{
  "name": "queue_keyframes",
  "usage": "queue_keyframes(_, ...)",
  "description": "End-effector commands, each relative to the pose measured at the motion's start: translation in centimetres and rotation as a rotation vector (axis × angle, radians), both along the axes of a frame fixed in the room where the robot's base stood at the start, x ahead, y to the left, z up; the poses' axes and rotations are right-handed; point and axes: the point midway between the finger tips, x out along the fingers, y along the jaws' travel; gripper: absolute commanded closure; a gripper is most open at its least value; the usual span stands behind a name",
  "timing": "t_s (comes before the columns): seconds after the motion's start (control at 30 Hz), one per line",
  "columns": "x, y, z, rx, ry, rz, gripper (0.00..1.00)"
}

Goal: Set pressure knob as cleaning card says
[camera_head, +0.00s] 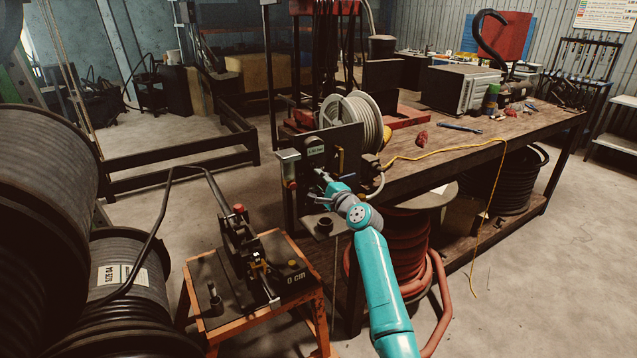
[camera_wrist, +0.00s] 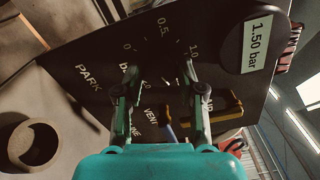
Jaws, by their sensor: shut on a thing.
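The black control panel (camera_head: 338,150) stands at the front left of the workbench, and it fills much of the wrist view (camera_wrist: 85,60). A white plate (camera_wrist: 258,42) on it reads 1.50 bar. A pressure scale with 0, 0.5 and 1.0 surrounds the pressure knob (camera_wrist: 160,75), which is dark and hard to make out against the panel. My gripper (camera_wrist: 158,82) has its two fingers on either side of the knob and is shut on it. In the head view my gripper (camera_head: 324,180) reaches the panel's front. The knob's pointer cannot be read.
A round cup (camera_wrist: 33,145) is below PARK. The orange stand (camera_head: 245,310) is left of my arm. A wall chart (camera_head: 604,14) is too small to read.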

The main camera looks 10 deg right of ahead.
Motion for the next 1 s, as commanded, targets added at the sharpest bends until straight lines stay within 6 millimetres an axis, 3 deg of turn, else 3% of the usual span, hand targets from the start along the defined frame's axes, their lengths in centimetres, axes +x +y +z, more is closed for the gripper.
queue_keyframes(0.5,0.05,-0.05,0.16,0.390,0.126,0.000,0.96)
queue_keyframes(1.0,0.05,-0.07,0.18,0.515,0.166,0.000,0.96)
